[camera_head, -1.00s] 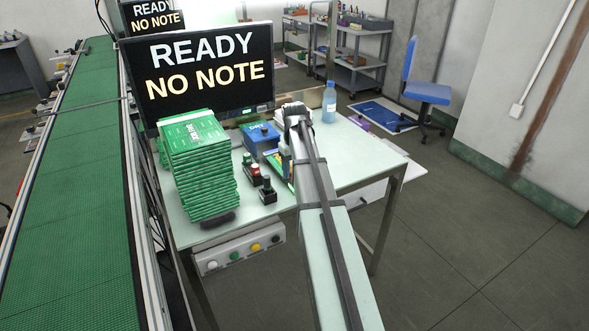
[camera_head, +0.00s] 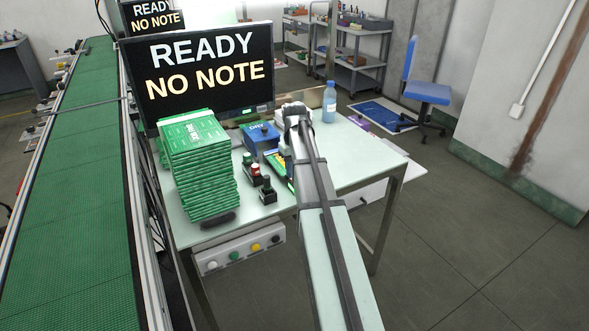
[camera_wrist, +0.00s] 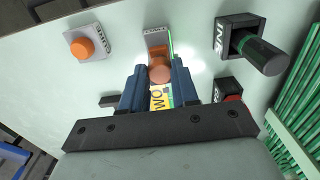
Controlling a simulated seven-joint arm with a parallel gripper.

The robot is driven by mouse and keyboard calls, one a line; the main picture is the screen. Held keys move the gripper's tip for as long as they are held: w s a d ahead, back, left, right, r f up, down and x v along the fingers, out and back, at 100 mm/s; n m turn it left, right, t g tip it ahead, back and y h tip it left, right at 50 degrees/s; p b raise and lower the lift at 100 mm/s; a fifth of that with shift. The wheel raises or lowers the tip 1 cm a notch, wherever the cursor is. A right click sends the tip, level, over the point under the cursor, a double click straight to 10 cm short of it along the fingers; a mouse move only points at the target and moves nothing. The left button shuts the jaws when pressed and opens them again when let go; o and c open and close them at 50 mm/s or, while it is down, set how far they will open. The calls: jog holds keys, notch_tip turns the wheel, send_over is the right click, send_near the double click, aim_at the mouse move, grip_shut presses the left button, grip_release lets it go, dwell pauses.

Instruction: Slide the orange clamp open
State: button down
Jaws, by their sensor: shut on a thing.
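In the wrist view, the orange clamp's round knob (camera_wrist: 160,70) stands on a grey labelled plate (camera_wrist: 158,40), between the tips of my gripper's two blue fingers (camera_wrist: 159,82). My gripper is shut on the knob. A yellow-and-green board (camera_wrist: 160,97) shows below the knob, partly hidden by the fingers. In the head view, my arm's end covers the clamp, and part of the board (camera_head: 277,163) shows left of the arm.
An orange button on a grey base (camera_wrist: 89,47) sits left in the wrist view. A tall green stack (camera_head: 197,170), blue box (camera_head: 262,138) and bottle (camera_head: 329,103) stand on the table.

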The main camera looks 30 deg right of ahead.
jog(key=s, duration=0.3)
jog(key=shift+s, duration=0.2)
jog(key=c, duration=0.8)
grip_release()
jog(key=shift+c, duration=0.2)
jog(key=shift+w+r, duration=0.1)
notch_tip(320, 180, up, 14)
jog(key=shift+f, duration=0.2)
